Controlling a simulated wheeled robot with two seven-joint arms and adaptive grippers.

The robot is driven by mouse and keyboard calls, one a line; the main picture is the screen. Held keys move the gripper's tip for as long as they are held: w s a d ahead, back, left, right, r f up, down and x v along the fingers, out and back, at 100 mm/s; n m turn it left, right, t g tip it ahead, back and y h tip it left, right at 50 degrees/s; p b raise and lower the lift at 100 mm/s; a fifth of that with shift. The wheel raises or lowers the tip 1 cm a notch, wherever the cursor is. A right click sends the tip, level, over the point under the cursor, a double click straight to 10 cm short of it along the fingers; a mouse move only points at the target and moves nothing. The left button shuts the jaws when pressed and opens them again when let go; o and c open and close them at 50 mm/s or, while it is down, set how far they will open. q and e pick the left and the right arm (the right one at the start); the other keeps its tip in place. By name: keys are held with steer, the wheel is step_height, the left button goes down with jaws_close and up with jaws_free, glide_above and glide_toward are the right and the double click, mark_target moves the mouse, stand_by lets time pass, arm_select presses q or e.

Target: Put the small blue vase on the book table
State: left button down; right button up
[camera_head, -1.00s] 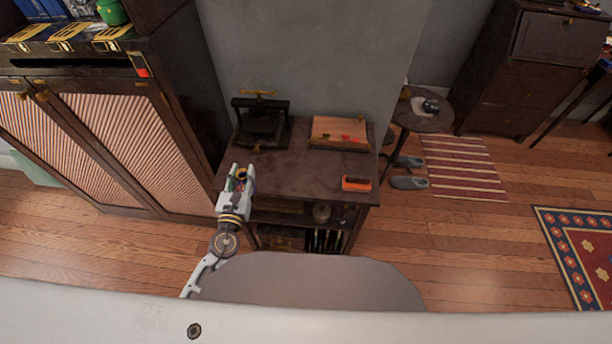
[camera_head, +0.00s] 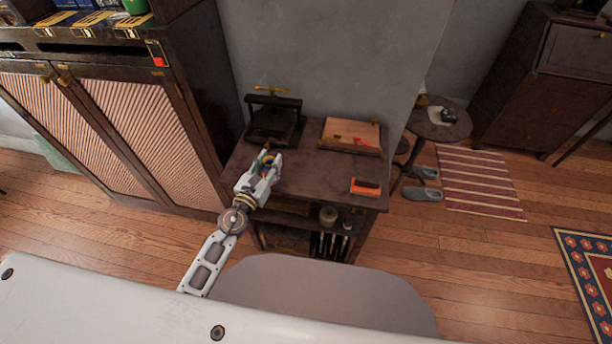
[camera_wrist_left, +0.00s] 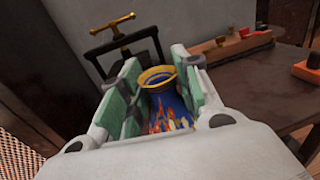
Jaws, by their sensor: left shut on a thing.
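The small blue vase (camera_wrist_left: 170,108) has a yellow rim and a flame-like pattern near its base. It sits between the green pads of my left gripper (camera_wrist_left: 155,92), which is shut on it. In the head view my left gripper (camera_head: 268,160) is over the left part of the dark wooden book table (camera_head: 307,179). The vase is mostly hidden there by the fingers, and I cannot tell its height above the top. My right gripper is not in view.
A black press (camera_head: 273,122) stands at the table's back left. A wooden board (camera_head: 351,133) with red bits lies at the back right, and an orange block (camera_head: 366,187) at the front right. The table's middle is clear. A tall cabinet (camera_head: 135,110) stands left.

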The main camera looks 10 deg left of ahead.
arm_select(q)
steer(key=w+h+b, duration=0.1)
steer(key=w+d+m+h+b, duration=0.1)
steer(key=w+m+g+h+b, duration=0.1)
steer(key=shift+w+d+r, duration=0.2)
steer(key=shift+w+d, duration=0.05)
steer(key=shift+w, duration=0.05)
steer(key=shift+w+d+r+m+h+b, duration=0.1)
steer(key=shift+w+m+h+b, duration=0.35)
steer(key=shift+h, duration=0.15)
steer(key=w+r+m+g+h+b, duration=0.3)
steer(key=r+m+g+h+b, duration=0.3)
steer(key=b, duration=0.4)
steer(key=shift+r+g+h, duration=0.2)
steer(key=shift+g+h, duration=0.1)
steer(key=shift+h, duration=0.4)
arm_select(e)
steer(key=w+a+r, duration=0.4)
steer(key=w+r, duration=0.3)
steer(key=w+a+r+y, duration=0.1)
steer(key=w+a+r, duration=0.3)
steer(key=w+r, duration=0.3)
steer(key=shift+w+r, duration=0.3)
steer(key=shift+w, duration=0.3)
arm_select(q)
steer(key=shift+w+d, duration=0.1)
